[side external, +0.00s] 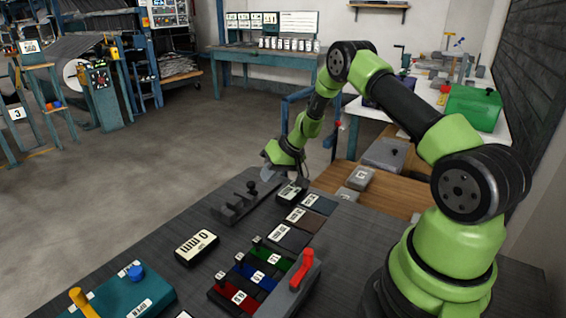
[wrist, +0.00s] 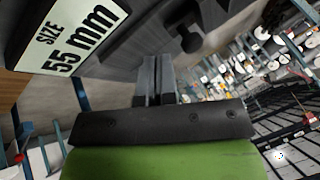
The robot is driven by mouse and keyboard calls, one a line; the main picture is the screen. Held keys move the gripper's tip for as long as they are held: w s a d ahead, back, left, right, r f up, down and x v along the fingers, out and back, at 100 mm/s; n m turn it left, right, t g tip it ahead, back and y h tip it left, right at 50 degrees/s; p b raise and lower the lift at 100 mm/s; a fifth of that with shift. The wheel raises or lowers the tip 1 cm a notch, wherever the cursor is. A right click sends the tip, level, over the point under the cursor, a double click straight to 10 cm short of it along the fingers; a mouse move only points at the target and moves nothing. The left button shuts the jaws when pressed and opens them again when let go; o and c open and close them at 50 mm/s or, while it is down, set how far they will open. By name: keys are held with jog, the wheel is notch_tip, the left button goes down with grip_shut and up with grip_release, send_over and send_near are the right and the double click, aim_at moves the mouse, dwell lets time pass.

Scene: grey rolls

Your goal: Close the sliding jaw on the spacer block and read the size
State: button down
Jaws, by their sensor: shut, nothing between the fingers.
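My gripper (side external: 285,174) is beyond the far end of the dark bench, pointing down. In the wrist view its two dark fingers (wrist: 153,80) are together with nothing between them. A dark slide fixture with a round black knob (side external: 252,187) stands on the bench just left of my gripper. The knob (wrist: 191,43) also shows in the wrist view, apart from the fingers. A label reading "SIZE 55 mm" (wrist: 75,38) fills the upper left of the wrist view. A small labelled block (side external: 291,191) sits just below my gripper. I cannot tell which piece is the spacer block.
A black plate (side external: 196,247) with a "mm" label lies mid-bench. Several labelled dark blocks (side external: 296,219) line the right. A teal box (side external: 125,294) is at front left.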

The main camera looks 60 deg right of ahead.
aim_at(246, 194)
jog(key=shift+w+a+f, duration=0.1)
jog(key=shift+w+a, duration=0.1)
jog(key=shift+a, duration=0.25)
jog(key=shift+w+a+f, duration=0.1)
jog(key=shift+w+a, duration=0.1)
jog(key=shift+a, duration=0.2)
jog(key=shift+a, duration=1.7)
jog(key=d, duration=0.1)
jog(key=s+d, duration=0.1)
jog(key=d, duration=0.1)
jog(key=s+d+r, duration=0.1)
jog(key=shift+d, duration=0.25)
jog(key=v, duration=0.9)
jog(key=shift+s+r, duration=0.15)
jog(key=shift+r, duration=0.2)
jog(key=shift+a, duration=0.1)
